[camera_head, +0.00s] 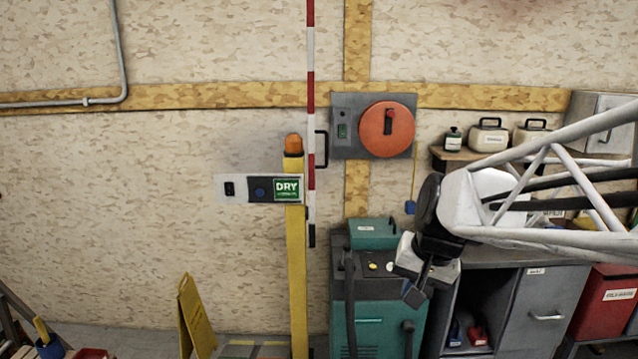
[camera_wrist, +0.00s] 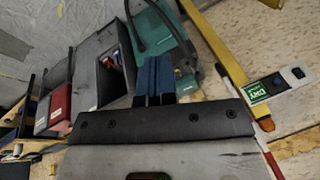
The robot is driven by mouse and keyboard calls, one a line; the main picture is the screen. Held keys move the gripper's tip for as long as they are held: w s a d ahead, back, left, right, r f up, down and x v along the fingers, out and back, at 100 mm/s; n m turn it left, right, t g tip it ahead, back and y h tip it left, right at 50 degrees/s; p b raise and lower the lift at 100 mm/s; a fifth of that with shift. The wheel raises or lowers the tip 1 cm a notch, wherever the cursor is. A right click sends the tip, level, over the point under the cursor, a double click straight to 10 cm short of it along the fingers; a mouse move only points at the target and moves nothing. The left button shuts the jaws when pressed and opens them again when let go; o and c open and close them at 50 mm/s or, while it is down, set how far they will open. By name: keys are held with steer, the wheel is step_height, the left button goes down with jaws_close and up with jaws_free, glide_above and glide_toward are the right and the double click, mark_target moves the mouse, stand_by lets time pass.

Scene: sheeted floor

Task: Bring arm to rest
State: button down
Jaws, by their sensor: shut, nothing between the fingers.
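My arm reaches in from the right in the head view. My gripper (camera_head: 414,296) hangs at its end, tilted downward, in front of the teal machine (camera_head: 372,300) and beside the grey cabinet (camera_head: 545,305). In the wrist view the two blue-grey fingers of my gripper (camera_wrist: 154,66) are together, with nothing seen between them. The cabinet's open compartment shows beyond the fingers. I cannot tell how far the fingertips are from the machine or cabinet.
A yellow post (camera_head: 297,270) with an orange lamp and a striped pole stands at centre. A yellow floor sign (camera_head: 195,315) stands left. A red bin (camera_head: 603,303) is at right. Bottles and cans sit on a shelf behind my arm.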

steer(key=s+d+f+n+h, duration=0.2)
steer(key=s+f+n, duration=0.1)
steer(key=s, duration=1.3)
steer(key=shift+d, duration=0.15)
stand_by(0.9)
